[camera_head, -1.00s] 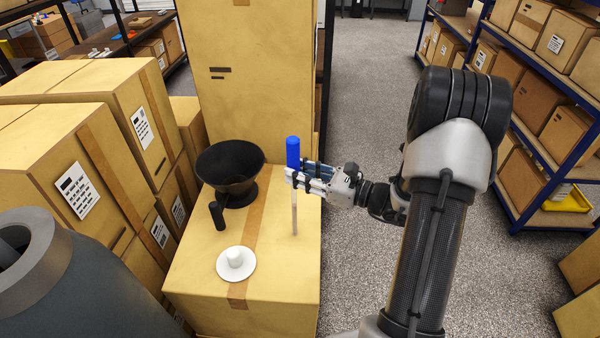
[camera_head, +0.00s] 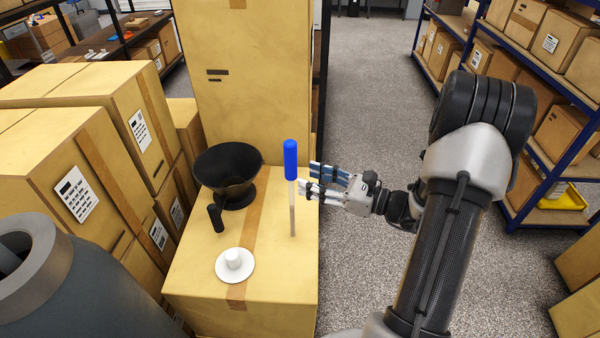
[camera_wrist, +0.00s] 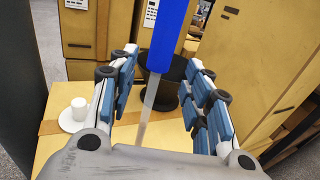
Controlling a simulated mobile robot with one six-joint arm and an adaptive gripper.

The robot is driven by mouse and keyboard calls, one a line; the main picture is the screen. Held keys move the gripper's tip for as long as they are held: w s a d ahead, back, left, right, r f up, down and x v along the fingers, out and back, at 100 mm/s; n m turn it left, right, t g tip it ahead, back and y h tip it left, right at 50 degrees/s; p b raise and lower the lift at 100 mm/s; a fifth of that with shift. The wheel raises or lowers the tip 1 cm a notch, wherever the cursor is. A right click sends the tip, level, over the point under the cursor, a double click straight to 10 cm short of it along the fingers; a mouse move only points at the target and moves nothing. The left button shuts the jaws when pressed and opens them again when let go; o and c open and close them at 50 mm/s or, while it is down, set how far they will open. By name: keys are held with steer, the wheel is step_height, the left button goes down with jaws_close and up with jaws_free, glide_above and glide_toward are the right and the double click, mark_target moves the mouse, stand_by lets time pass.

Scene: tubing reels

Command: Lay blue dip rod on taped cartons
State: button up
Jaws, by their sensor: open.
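The blue dip rod (camera_head: 291,160) stands upright, with a blue upper part and a thin pale lower part. Its lower end meets the top of the taped carton (camera_head: 200,265) near the right edge. My gripper (camera_head: 308,182) is open and empty, just right of the rod, with its fingers pointing at it. In the wrist view the rod (camera_wrist: 168,35) shows between the two open fingers (camera_wrist: 160,85), apart from both. Part of the rod's lower end is hidden there by the gripper body.
A black funnel-shaped dripper (camera_head: 228,172) and a white cup on a saucer (camera_head: 235,265) share the carton top. A tall carton (camera_head: 255,80) stands behind, and stacked cartons (camera_head: 75,165) stand left. Blue-framed shelving (camera_head: 540,185) stands right beyond open floor (camera_head: 365,120).

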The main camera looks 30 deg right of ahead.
steer(key=p+v, duration=0.1)
steer(key=v, duration=0.6)
stand_by(0.3)
